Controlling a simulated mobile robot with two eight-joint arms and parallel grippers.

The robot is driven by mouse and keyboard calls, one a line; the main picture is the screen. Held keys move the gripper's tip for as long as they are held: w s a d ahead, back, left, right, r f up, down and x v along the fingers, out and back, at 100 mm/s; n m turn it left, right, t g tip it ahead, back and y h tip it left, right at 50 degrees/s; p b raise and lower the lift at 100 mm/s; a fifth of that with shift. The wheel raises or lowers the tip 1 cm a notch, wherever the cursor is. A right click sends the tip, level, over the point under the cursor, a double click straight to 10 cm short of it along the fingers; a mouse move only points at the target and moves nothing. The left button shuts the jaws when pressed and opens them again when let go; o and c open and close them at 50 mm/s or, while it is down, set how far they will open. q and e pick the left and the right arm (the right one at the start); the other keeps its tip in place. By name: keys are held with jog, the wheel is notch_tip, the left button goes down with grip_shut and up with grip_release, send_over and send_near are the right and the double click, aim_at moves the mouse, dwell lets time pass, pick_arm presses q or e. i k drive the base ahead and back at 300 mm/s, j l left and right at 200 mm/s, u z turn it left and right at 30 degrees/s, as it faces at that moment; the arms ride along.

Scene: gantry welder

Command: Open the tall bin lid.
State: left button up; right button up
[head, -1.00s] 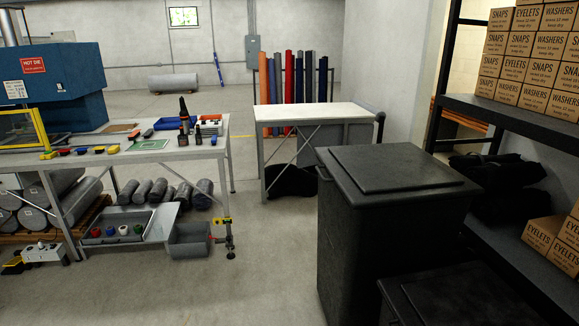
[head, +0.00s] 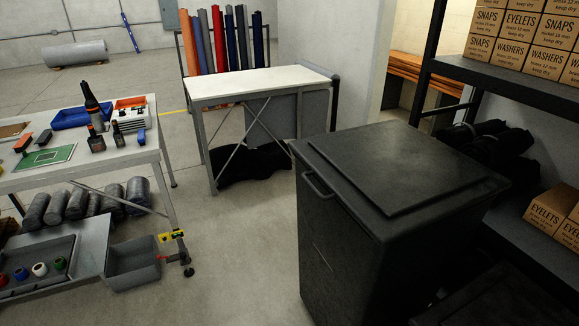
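The tall bin (head: 345,245) is dark grey to black and stands upright right of centre in the head view. Its lid (head: 405,165) lies flat and closed on top, with a raised panel. A bar handle (head: 318,185) shows on the bin's left side, just under the lid's edge. Neither of my grippers is in view.
A second dark bin or box (head: 500,305) is at the lower right, beside the tall bin. A black shelf (head: 490,82) with cartons stands on the right. A white-topped table (head: 260,83) is behind the bin. A cluttered workbench (head: 85,160) is left. The floor (head: 245,270) between is clear.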

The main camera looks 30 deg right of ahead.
aim_at(397, 180)
jog(key=i+z, duration=0.4)
jog(key=i+j+z, duration=0.2)
jog(key=z, duration=0.25)
jog(key=i+j+z, duration=0.55)
jog(key=z, duration=0.25)
jog(key=i+j+z, duration=0.1)
jog(key=z, duration=0.35)
jog(key=j+z, duration=0.4)
